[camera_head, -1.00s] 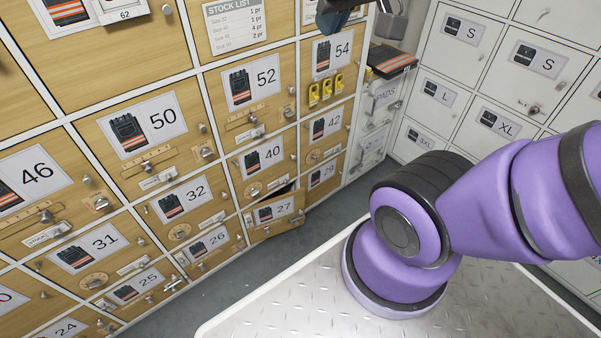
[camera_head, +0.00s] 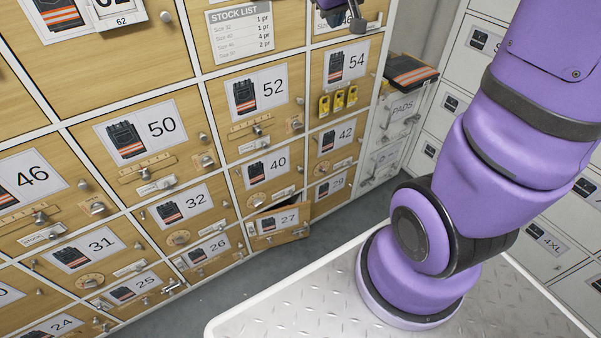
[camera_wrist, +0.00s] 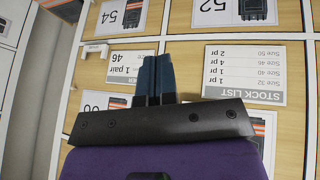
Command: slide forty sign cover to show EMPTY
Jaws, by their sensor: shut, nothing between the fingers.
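The locker door marked 40 (camera_head: 267,166) is in the middle of the head view, with a glove picture on its label. Below the label are a round dial (camera_head: 257,200) and a small white sign (camera_head: 284,194) at the right; its wording is too small to read. My gripper (camera_wrist: 153,62) shows in the wrist view, with its two dark blue fingers pressed together and empty, in front of the upper doors. Only its lower edge shows at the top of the head view. It is well above door 40, and door 40 is not visible in the wrist view.
Door 27 (camera_head: 278,222) below stands ajar. Door 52 (camera_head: 256,92) is above 40, and door 54 (camera_head: 347,62), with yellow tags, is at upper right. A stock list (camera_wrist: 245,73) shows in the wrist view.

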